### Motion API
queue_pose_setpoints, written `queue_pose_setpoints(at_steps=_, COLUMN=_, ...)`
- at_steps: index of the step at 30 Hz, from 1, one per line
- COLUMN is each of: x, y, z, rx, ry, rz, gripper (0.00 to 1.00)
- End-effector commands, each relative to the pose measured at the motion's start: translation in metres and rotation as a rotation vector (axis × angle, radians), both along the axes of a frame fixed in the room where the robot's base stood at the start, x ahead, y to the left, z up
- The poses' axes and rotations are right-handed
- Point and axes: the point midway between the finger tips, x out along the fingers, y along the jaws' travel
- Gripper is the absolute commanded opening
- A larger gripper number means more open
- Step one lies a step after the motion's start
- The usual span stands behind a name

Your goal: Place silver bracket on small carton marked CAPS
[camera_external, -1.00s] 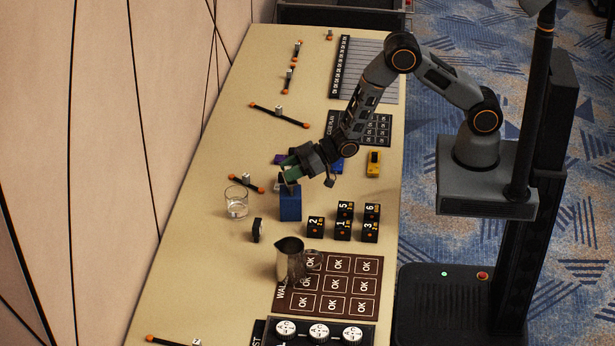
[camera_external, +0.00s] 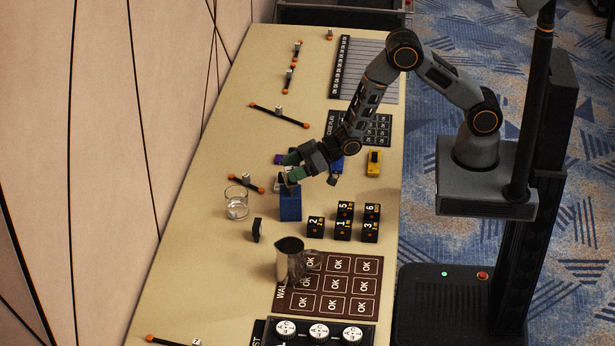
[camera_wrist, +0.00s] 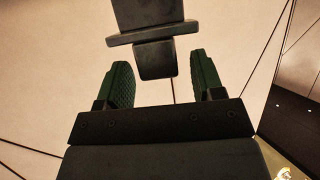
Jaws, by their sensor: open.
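My gripper (camera_external: 288,171) is open, with its green-padded fingers at the top of an upright blue box (camera_external: 290,207). In the wrist view my gripper's two fingers (camera_wrist: 160,82) stand apart with a clear gap between them. A small greyish piece shows at the fingertips above the blue box; I cannot tell whether it is the silver bracket or part of a finger. A dark blocky shape (camera_wrist: 150,38) shows beyond the fingers in the wrist view; I cannot tell what it is. I can read no CAPS lettering on any box, so I cannot confirm the carton.
A glass (camera_external: 236,203) and a small black block (camera_external: 257,230) stand left of the blue box. Black numbered cubes (camera_external: 343,222) stand to its right. A metal pitcher (camera_external: 290,260) stands in front. A yellow block (camera_external: 374,163) lies near the right edge.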

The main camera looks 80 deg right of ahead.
Motion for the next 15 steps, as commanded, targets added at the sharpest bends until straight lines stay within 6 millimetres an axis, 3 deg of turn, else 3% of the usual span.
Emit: queue_pose_setpoints(at_steps=15, x=-0.079, y=-0.033, z=0.034, rx=0.0, ry=-0.001, rz=-0.002, gripper=0.61)
